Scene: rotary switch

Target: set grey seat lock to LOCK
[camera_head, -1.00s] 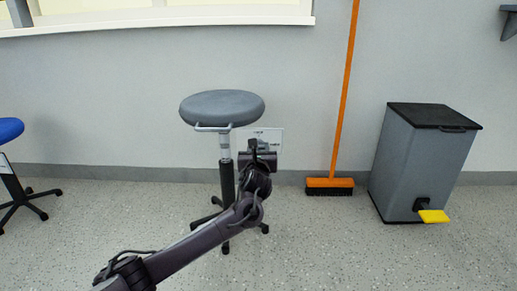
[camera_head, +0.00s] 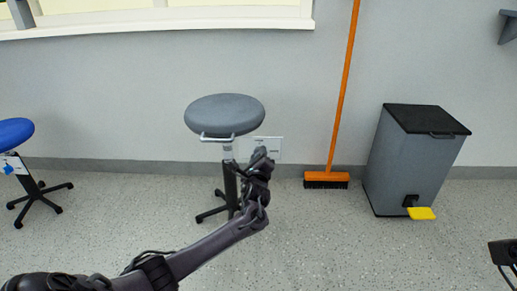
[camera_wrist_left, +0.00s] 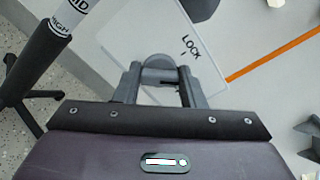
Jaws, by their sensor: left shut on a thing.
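The grey stool (camera_head: 224,114) stands in the middle of the head view, with a white label plate (camera_head: 268,148) beside its column. My left gripper (camera_head: 262,155) is in front of that plate. In the left wrist view, my left gripper (camera_wrist_left: 160,85) is shut on the grey seat lock knob (camera_wrist_left: 159,72), with a finger on either side. The plate (camera_wrist_left: 205,68) behind it reads LOCK, with a short mark beside the word. Other plate markings and the knob's pointer are hidden or unclear. A dark part, seemingly of my right arm, shows at the right edge; its fingers cannot be made out.
A blue stool (camera_head: 14,133) stands at far left. An orange broom (camera_head: 341,95) leans on the wall, and a grey pedal bin (camera_head: 413,160) stands to the right. The stool column (camera_wrist_left: 40,60) is close to the left gripper.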

